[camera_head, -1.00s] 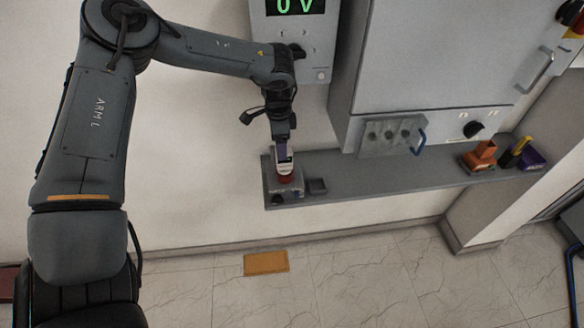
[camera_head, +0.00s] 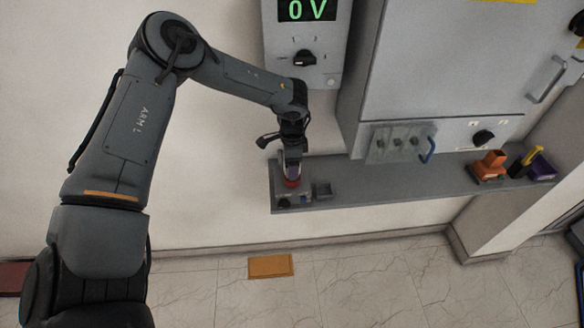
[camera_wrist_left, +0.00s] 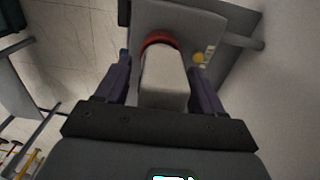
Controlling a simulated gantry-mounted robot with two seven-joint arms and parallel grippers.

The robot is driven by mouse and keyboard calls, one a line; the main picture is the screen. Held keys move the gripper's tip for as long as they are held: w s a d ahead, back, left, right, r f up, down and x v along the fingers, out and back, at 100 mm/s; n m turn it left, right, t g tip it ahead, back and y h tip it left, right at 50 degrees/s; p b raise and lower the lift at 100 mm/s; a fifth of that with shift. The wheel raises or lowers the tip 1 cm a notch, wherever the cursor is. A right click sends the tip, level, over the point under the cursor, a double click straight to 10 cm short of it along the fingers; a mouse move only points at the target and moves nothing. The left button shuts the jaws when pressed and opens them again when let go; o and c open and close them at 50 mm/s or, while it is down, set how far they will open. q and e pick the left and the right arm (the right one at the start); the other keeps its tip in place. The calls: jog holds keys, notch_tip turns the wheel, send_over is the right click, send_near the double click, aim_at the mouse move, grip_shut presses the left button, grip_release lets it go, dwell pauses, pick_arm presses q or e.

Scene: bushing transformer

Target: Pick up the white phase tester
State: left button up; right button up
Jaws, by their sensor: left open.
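The white phase tester (camera_wrist_left: 163,78) stands in a red ring on a grey holder (camera_wrist_left: 190,18) in the left wrist view. In the head view the tester is mostly hidden by my left gripper (camera_head: 292,172), and the red part shows just below the fingers. The grey holder (camera_head: 290,197) sits at the left end of the shelf. My left gripper (camera_wrist_left: 160,82) is open, with one purple finger on each side of the tester. A small gap shows between the tester and each finger. My right gripper is not in view.
A cabinet (camera_head: 440,75) and a panel reading 0 V (camera_head: 306,40) hang above. Orange (camera_head: 490,165) and purple (camera_head: 541,166) holders stand at the right end.

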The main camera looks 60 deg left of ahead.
pick_arm(q)
grip_shut()
dwell(0.3)
jog(key=shift+r, duration=0.2)
